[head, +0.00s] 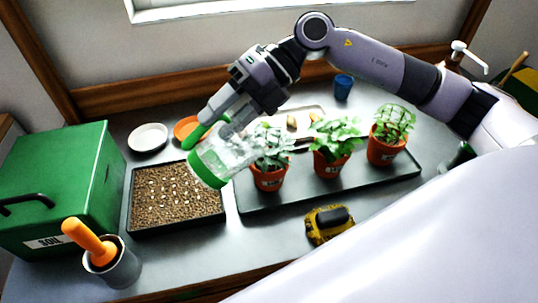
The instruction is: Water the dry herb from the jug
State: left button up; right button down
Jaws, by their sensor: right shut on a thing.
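My right gripper (212,126) is shut on the green handle of a clear jug (226,156). The jug is tilted well over, with its green end (205,173) at lower left and its clear end close to the left herb. Whether water is in it or flowing cannot be told. Three potted herbs stand on a dark tray (310,193): a paler, greyish one on the left (272,150), a bright green one in the middle (338,132) and a mottled one on the right (395,120). The jug partly covers the left herb in this view. My left gripper is not in view.
A gravel tray (176,198) lies left of the herb tray. A green soil box (65,185) and a grey pot with an orange-handled tool (112,265) stand at left. A yellow-and-black object (330,222) lies in front. A white dish (148,137) and blue cup (343,86) stand behind.

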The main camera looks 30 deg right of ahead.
aim_at(203, 132)
jog(key=shift+a+r+h+p, duration=0.25)
jog(key=shift+a+h+p, duration=0.3)
jog(key=shift+p, duration=0.2)
jog(key=shift+a+f+h+b, duration=0.2)
jog(key=shift+a+h+b, duration=0.25)
jog(key=shift+h, duration=0.1)
jog(key=shift+a+f+h, duration=0.35)
jog(key=shift+h, duration=0.05)
jog(key=shift+a+f+h, duration=0.3)
jog(key=shift+f+h, duration=0.05)
jog(key=shift+h, duration=0.15)
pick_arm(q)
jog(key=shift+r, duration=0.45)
pick_arm(e)
jog(key=shift+a+f+h, duration=0.6)
jog(key=shift+a, duration=0.1)
